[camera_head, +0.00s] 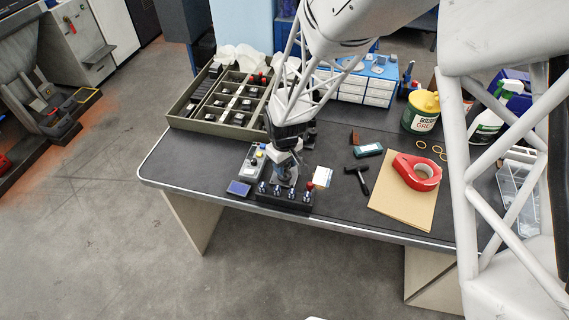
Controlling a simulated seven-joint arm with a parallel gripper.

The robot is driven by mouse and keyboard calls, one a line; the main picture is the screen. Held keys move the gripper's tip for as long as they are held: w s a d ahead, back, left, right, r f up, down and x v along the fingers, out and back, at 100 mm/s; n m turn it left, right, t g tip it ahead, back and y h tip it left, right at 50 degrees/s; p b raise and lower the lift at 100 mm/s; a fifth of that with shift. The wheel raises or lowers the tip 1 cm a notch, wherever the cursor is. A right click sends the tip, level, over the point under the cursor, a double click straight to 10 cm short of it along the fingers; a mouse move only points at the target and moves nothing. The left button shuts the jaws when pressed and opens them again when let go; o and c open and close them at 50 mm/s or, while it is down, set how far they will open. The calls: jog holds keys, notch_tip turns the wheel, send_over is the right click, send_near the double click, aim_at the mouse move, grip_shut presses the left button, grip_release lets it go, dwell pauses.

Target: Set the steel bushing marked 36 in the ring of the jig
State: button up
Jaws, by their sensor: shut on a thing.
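My gripper (286,171) points down at the front of the dark bench, close above a low black block with several shiny posts (285,199). This block looks like the jig, but I cannot make out its ring. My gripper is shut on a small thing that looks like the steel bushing. The fingers mostly hide it, and its marking cannot be read. I cannot tell whether it touches the jig.
A grey device (252,160) and a blue pad (239,188) lie left of the block. A compartment tray (179,117) stands behind left. A black hammer-like tool (359,179), a red tape dispenser (416,172) and a green-and-yellow tub (420,112) stand to the right.

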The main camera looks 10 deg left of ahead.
jog(key=shift+s+d+f, duration=0.35)
jog(key=shift+s+f, duration=0.05)
jog(key=shift+f, duration=0.15)
dwell(0.4)
jog(key=o, duration=0.9)
jog(key=shift+o, duration=0.7)
jog(key=shift+r, duration=0.4)
notch_tip(320, 180, up, 8)
jog(key=shift+w+a, duration=0.35)
jog(key=shift+r, duration=0.1)
jog(key=shift+r, duration=2.45)
